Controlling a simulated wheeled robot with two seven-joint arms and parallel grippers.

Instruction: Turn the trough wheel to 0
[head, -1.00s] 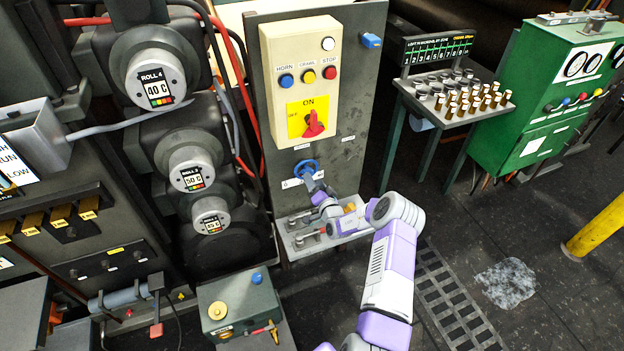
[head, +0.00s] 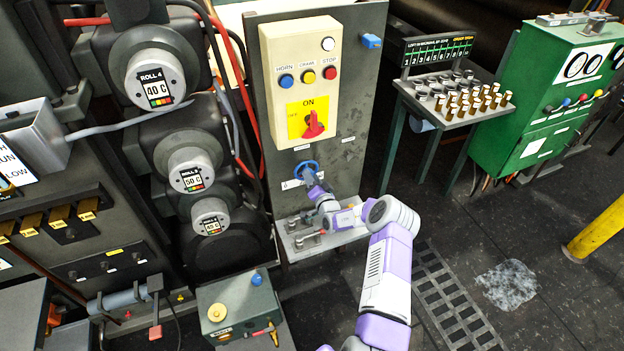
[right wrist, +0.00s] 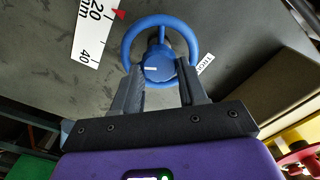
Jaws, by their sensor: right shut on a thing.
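The blue trough wheel (head: 306,167) is on the grey panel below the yellow control box. In the right wrist view it shows as a ring with a central hub (right wrist: 157,68) that bears a white line. A white scale plate (right wrist: 92,36) with 20, 40 and mm on it is at the wheel's left. A small red pointer (right wrist: 117,13) touches the scale's edge near the 20. My right gripper (head: 311,178) is at the wheel; its fingers (right wrist: 161,82) are shut on the hub, one each side. The left gripper is not in view.
The yellow control box (head: 300,80) with buttons and a red switch is above the wheel. A grey ledge (head: 300,245) with small metal fittings is below my right forearm. Rolls (head: 190,170) and hoses stand at left. A small label (right wrist: 205,64) is right of the wheel.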

